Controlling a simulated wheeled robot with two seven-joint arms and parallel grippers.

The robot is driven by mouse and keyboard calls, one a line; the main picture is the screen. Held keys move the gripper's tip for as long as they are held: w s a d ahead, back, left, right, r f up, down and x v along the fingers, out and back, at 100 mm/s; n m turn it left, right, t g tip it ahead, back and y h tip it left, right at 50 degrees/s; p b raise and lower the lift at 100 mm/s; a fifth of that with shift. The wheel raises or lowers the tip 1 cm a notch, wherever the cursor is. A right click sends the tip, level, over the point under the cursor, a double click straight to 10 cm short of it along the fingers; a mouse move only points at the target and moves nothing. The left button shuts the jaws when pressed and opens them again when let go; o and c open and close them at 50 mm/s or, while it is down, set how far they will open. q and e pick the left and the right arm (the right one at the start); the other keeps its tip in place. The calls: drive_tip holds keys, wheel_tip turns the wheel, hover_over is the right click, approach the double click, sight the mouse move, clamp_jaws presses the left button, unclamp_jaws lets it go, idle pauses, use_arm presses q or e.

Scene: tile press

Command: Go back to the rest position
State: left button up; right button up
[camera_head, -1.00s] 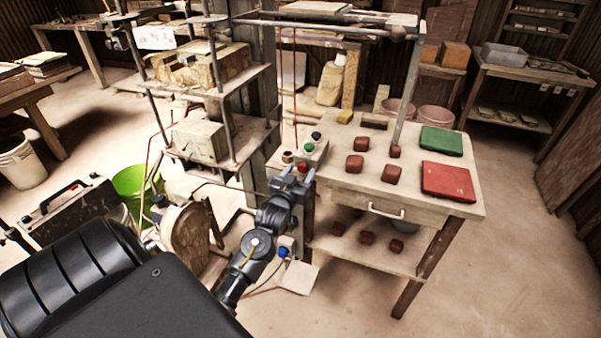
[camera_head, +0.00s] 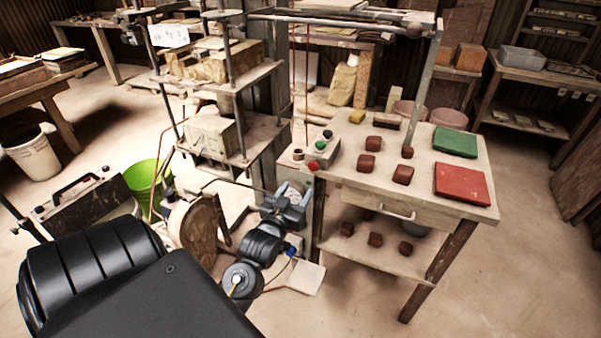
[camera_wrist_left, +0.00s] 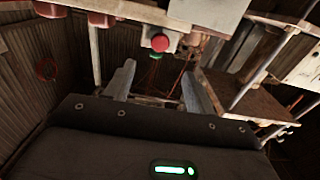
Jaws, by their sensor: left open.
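My left gripper (camera_head: 287,203) is open and empty in the head view, in front of the table's left front corner and below the button box. In the left wrist view its two fingers (camera_wrist_left: 157,88) stand apart with nothing between them. The button box (camera_head: 322,150) carries a red button (camera_head: 314,166), a green button and a black one. The red button also shows in the left wrist view (camera_wrist_left: 160,42), above and beyond the fingers, apart from them. My right gripper is not in view.
The wooden table (camera_head: 350,185) holds several dark red blocks, a green tile (camera_head: 455,141) and a red tile (camera_head: 462,185). The press (camera_head: 225,80) stands left of it. A green bucket (camera_head: 148,183) is on the floor. The floor right of the table is clear.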

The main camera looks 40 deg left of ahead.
use_arm(q)
drive_tip(key=shift+s, duration=0.15)
drive_tip(key=shift+d, duration=0.1)
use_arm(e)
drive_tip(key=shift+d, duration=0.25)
